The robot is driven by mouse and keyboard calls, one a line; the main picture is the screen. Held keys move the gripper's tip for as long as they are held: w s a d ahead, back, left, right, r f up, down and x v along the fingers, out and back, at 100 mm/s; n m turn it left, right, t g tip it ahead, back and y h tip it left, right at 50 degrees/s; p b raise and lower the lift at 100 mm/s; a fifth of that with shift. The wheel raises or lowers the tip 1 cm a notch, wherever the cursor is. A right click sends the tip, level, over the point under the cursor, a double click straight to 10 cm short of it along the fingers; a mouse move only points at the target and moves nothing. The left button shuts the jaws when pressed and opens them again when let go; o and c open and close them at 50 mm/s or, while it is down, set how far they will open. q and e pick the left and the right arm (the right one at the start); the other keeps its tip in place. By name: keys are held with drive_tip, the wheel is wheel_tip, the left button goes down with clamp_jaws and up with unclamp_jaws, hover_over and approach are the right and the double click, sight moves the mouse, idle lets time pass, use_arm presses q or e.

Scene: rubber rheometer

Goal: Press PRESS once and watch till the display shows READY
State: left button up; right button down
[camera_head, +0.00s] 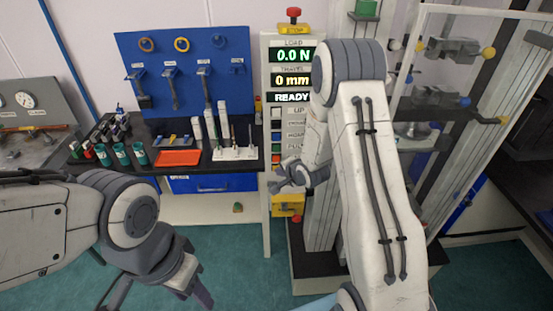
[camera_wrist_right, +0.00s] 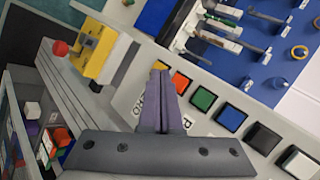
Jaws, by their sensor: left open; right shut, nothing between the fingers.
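The control column's display (camera_head: 292,75) shows LOAD 0.0 N, TRAVEL 0 mm and the word READY. Below it is a column of coloured buttons with labels. The right wrist view shows white, black, blue (camera_wrist_right: 230,117), green (camera_wrist_right: 204,99) and orange-red (camera_wrist_right: 180,82) buttons in a row. I cannot read which label says PRESS; the lower labels are partly hidden. My right gripper (camera_head: 284,180) is shut and empty at the lower end of the panel. Its fingertips (camera_wrist_right: 158,72) appear beside the orange-red button; contact cannot be told. My left gripper (camera_head: 192,287) is open and empty, low over the floor.
A red stop knob (camera_head: 294,13) tops the column. A yellow box (camera_wrist_right: 98,55) with a red knob lies beyond the right fingertips. The black bench (camera_head: 140,165) holds an orange tray (camera_head: 178,158), cups and tools. The machine frame with clamps stands at the right.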

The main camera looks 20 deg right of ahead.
sight(276, 159)
drive_tip(key=shift+w+d, duration=0.2)
drive_tip(key=shift+w, duration=0.45)
drive_tip(key=shift+w+d, duration=0.2)
drive_tip(key=shift+w, duration=0.45)
drive_tip(key=shift+p, duration=0.3)
idle(0.8)
drive_tip(key=shift+w, duration=0.4)
